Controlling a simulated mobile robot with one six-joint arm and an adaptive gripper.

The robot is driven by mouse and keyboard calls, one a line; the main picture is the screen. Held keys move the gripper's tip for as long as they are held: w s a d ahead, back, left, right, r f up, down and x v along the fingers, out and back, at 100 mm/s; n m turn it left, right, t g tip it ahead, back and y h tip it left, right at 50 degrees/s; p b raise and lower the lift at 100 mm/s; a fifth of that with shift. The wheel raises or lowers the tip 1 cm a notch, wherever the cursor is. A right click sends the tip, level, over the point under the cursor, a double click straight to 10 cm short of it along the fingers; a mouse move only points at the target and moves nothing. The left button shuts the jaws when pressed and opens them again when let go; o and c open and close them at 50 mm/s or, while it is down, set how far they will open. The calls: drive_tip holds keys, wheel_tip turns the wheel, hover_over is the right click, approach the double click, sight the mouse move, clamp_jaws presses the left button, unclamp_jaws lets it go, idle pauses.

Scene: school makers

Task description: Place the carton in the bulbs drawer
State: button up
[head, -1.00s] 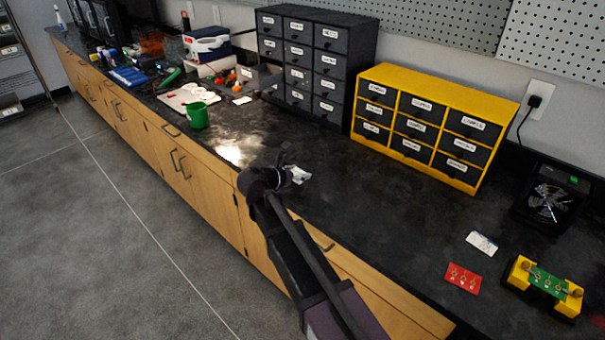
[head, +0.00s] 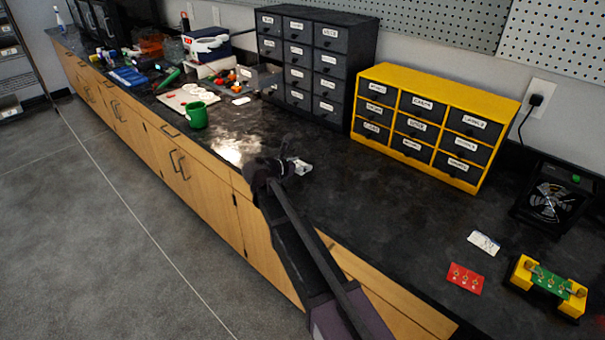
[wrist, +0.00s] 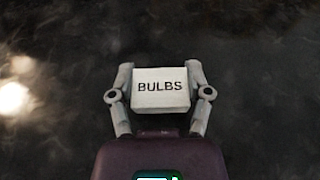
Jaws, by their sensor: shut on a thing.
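The white carton (wrist: 161,98), printed BULBS, is clasped between the two fingers of my gripper (wrist: 160,92) in the wrist view, over the dark benchtop. In the head view the carton (head: 301,167) shows as a small pale box just past my gripper (head: 287,170), near the bench's front edge. A dark-grey drawer cabinet (head: 343,42) stands at the back against the wall. One of its drawers (head: 271,90), lower left, is pulled out over the bench. The cabinet's labels are too small to read, so I cannot tell which drawer is for bulbs.
A yellow cabinet (head: 440,88) with labelled dark drawers stands right of the grey one. A green mug (head: 196,116) and a pale board (head: 188,97) are on the left. A red card (head: 465,279), a board holder and a fan are on the right. The middle benchtop is clear.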

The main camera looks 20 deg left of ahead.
drive_tip(key=shift+f+b, duration=1.1)
drive_tip(key=shift+f, duration=0.3)
drive_tip(key=shift+f, duration=0.1)
drive_tip(key=o, duration=0.9)
drive_tip(key=shift+s+r, duration=0.1)
drive_tip(key=shift+r, duration=0.15)
drive_tip(key=p+v, duration=0.4)
drive_tip(key=v, duration=0.6)
drive_tip(key=shift+s+a+r, duration=0.1)
drive_tip(key=shift+s+a, duration=0.1)
drive_tip(key=shift+s+a+r+p, duration=0.2)
drive_tip(key=shift+s+p, duration=0.15)
drive_tip(key=shift+s, duration=0.2)
